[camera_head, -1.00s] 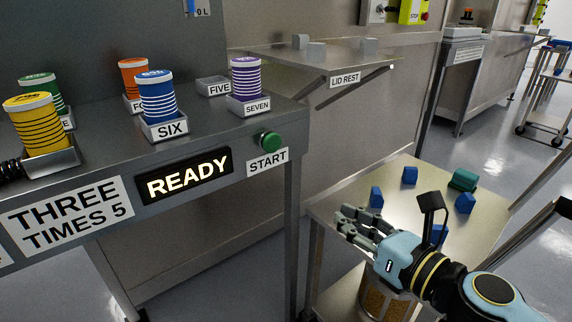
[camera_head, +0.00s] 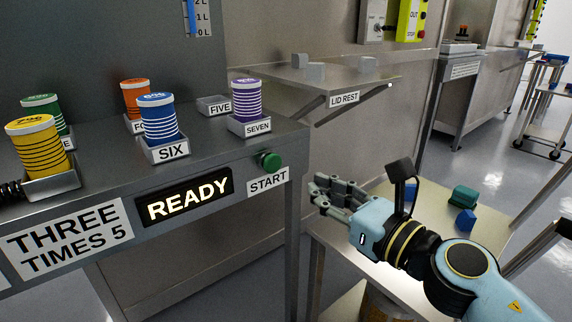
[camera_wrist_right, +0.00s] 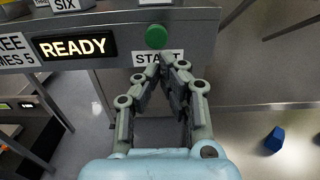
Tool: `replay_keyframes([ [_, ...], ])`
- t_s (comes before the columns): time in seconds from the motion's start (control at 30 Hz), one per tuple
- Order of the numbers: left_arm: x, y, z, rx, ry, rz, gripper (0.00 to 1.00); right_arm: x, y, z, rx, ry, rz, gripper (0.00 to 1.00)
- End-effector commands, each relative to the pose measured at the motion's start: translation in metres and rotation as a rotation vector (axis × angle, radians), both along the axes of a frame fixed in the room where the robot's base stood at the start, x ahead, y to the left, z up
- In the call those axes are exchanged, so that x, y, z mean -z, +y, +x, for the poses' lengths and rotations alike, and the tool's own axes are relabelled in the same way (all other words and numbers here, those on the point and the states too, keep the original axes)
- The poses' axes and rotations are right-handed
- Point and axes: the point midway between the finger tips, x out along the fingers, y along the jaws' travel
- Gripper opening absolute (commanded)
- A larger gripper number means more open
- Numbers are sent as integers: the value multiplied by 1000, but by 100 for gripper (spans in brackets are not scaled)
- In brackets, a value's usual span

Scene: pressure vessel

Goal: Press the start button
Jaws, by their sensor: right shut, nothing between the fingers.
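The green start button (camera_head: 268,160) sticks out of the front edge of the steel bench, above the START label (camera_head: 267,182). It also shows in the right wrist view (camera_wrist_right: 156,37), just beyond the fingertips and apart from them as far as I can tell. My right gripper (camera_head: 316,190) is shut and empty, to the right of the button and a little lower, pointing left. In the right wrist view its fingertips (camera_wrist_right: 164,62) meet over the START label. The left gripper does not show; only a dark piece shows at the left edge.
A lit READY display (camera_head: 184,196) is left of the button. Labelled canisters, such as the blue one (camera_head: 160,120), stand in holders on the bench (camera_head: 215,130). The lid rest shelf (camera_head: 320,75) is behind.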

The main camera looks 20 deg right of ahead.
Motion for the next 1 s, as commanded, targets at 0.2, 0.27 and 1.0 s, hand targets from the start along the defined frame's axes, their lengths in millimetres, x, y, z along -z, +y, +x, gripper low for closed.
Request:
replay_keyframes([
  [0.2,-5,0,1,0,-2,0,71,-1,17,46,0,-2,4,0],
  [0.27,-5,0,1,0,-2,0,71,-1,21,56,-1,-1,3,0],
  [1.0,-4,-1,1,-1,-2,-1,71,0,33,91,-1,0,1,0],
])
